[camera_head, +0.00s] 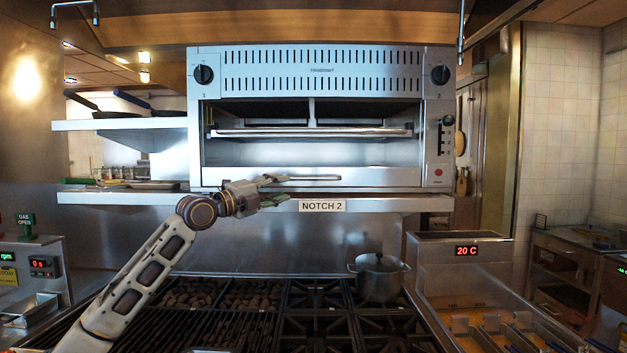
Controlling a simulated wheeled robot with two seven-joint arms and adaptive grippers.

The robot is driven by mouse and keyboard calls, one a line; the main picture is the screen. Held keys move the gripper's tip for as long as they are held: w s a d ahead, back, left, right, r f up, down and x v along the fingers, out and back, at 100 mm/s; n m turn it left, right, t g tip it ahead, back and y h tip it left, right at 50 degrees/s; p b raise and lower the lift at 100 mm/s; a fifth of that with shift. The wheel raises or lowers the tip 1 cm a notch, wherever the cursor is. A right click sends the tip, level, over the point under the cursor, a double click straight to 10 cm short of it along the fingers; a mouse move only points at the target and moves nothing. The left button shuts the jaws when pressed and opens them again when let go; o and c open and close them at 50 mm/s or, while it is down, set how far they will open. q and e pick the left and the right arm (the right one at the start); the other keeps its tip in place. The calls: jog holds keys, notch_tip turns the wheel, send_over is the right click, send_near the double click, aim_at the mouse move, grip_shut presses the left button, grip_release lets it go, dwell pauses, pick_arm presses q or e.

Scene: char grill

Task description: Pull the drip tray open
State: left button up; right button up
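The grill unit (320,75) is a steel box on a shelf, with an open cavity. The drip tray (385,178) shows as the pale steel front panel along the bottom of the unit. A thin horizontal bar handle (322,178) is on its front at the middle. My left gripper (284,189) reaches in from the left, at the left end of the handle. Its fingers point right, one near the handle's height and one lower. They look spread, and I cannot tell if they touch the handle. My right gripper is not in view.
A rack (310,132) sits in the cavity. The shelf edge below bears a "NOTCH 2" label (322,205). A lidded pot (379,277) stands on the burners. A charcoal grate (225,295) is at left, and a fryer (465,275) at right. Space before the tray is clear.

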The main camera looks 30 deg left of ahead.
pick_arm(q)
jog(key=shift+w, duration=0.15)
jog(key=p, duration=0.4)
send_near(310, 179)
jog(key=shift+w, duration=1.65)
jog(key=shift+d+r+p+x, duration=0.15)
jog(key=shift+p+x, duration=0.25)
jog(key=shift+x, duration=0.45)
jog(key=shift+d+r+p+x, duration=0.15)
jog(key=shift+p+x, duration=0.25)
jog(key=shift+x, duration=0.5)
jog(key=shift+d+r+p+x, duration=0.15)
jog(key=shift+p+x, duration=0.25)
jog(key=shift+x, duration=0.45)
jog(key=shift+p+x, duration=0.55)
jog(key=shift+x, duration=0.75)
jog(key=shift+f, duration=0.2)
grip_shut()
